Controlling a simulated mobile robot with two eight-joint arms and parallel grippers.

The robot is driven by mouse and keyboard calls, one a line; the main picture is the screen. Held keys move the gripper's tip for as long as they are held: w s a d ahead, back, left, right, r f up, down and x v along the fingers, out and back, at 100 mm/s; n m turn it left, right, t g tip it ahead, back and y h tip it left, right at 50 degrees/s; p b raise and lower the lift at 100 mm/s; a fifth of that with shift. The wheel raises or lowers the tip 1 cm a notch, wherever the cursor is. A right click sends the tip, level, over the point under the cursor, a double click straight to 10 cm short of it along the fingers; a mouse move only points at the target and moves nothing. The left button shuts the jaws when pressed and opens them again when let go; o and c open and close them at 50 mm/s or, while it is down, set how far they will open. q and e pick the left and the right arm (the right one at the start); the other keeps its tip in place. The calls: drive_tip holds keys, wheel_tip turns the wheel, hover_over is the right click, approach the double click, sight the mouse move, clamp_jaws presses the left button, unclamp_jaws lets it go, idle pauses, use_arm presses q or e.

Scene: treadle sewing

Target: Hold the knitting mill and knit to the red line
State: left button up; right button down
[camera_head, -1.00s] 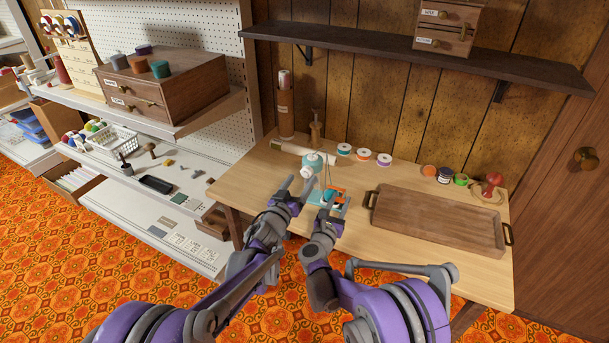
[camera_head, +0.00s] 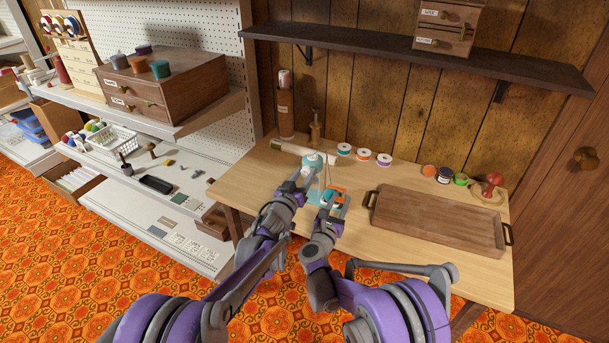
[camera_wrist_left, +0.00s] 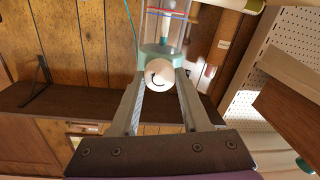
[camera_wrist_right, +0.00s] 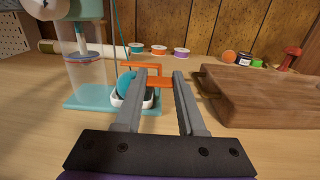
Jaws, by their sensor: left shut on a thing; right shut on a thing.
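The knitting mill stands on the table with a teal head (camera_head: 314,161), a clear cylinder (camera_wrist_right: 84,75) and a teal base (camera_wrist_right: 88,103). My left gripper (camera_head: 309,170) is at the head. In the left wrist view its fingers close on the sides of a round white knob (camera_wrist_left: 159,75) with a black curved arrow. My right gripper (camera_head: 333,194) is low at the right end of the base, shut on the orange clamp piece (camera_wrist_right: 155,80). A teal yarn ball (camera_wrist_right: 126,83) sits in a white cup beside it. A red line (camera_wrist_left: 171,13) shows near the mill's body.
A wooden tray (camera_head: 438,222) lies right of the mill. A dark shelf (camera_head: 420,60) runs above the table. The table's left front is clear.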

use_arm(q)
clamp_jaws()
drive_tip(key=shift+m, duration=0.3)
drive_tip(key=m, duration=0.3)
drive_tip(key=shift+d+m, duration=0.1)
drive_tip(key=shift+m, duration=1.9)
drive_tip(key=o, duration=1.1)
unclamp_jaws()
drive_tip(key=shift+s, duration=0.1)
